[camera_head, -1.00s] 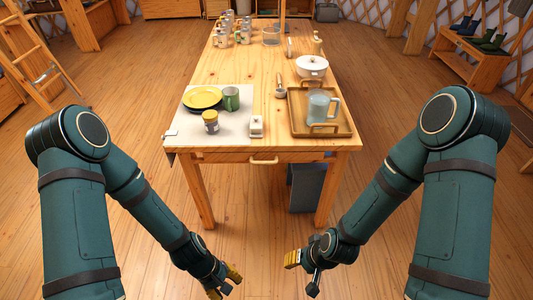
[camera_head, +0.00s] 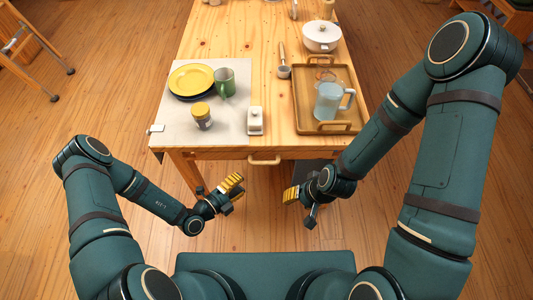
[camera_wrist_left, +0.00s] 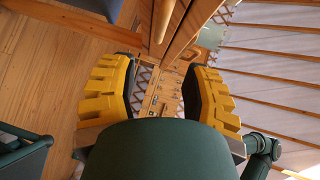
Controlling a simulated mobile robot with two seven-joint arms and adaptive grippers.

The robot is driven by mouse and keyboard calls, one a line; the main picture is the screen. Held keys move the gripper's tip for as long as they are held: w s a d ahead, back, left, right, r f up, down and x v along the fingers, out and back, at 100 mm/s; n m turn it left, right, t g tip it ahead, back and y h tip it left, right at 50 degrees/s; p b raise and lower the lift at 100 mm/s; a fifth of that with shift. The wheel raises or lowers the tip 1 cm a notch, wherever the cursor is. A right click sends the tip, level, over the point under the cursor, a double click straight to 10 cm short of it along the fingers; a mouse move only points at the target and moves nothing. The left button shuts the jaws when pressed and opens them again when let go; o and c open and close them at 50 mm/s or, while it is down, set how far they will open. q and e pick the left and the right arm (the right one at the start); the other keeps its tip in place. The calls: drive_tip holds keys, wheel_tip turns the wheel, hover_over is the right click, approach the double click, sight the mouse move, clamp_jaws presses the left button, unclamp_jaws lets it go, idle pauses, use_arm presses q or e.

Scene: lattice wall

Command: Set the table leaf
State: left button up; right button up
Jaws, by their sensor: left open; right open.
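The wooden table (camera_head: 275,90) stands in front of me, with a wooden handle (camera_head: 264,160) at the middle of its front edge. I cannot tell a separate leaf apart from the table. A grey cloth (camera_head: 232,125) covers its front left and a white clip (camera_head: 156,129) sits at the cloth's corner. My left gripper (camera_head: 232,186) is open and empty, in front of the table, below and left of the handle. The handle also shows in the left wrist view (camera_wrist_left: 161,20), above the yellow fingers (camera_wrist_left: 162,80). My right gripper (camera_head: 292,195) is open and empty, right of the handle, apart from the table.
A wooden tray (camera_head: 303,117) with a clear jug (camera_head: 329,100) is at the right.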

sight(266, 162)
use_arm(q)
drive_tip(key=b+x, duration=0.1)
drive_tip(key=x, duration=1.2)
drive_tip(key=shift+d+b, duration=0.3)
drive_tip(key=shift+b, duration=0.05)
clamp_jaws()
